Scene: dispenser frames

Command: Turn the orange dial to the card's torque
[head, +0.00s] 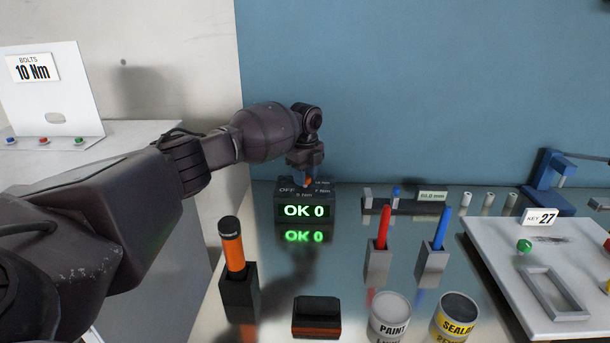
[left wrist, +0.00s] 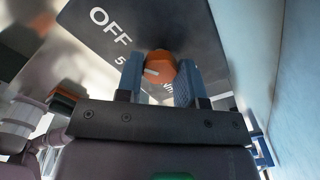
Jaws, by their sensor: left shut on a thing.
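The orange dial (head: 308,182) sits on top of a dark box (head: 290,198) whose front display reads "OK 0" in green. The top is lettered OFF, with smaller Nm marks partly hidden by my gripper. My left gripper (head: 307,174) reaches down from above and is shut on the dial. In the left wrist view the dial (left wrist: 162,60) is between my two fingers (left wrist: 160,78); its white mark points left, on the side of the OFF and 5 lettering. The card (head: 33,68) at the upper left reads "BOLTS 10 Nm". My right gripper is out of view.
An orange-and-black tool (head: 233,250) stands in a dark holder in front of the box. Red (head: 384,228) and blue (head: 441,228) tools stand in grey holders to the right. Paint (head: 390,316) and sealant (head: 457,316) cans stand nearer. A white board (head: 500,265) lies at right.

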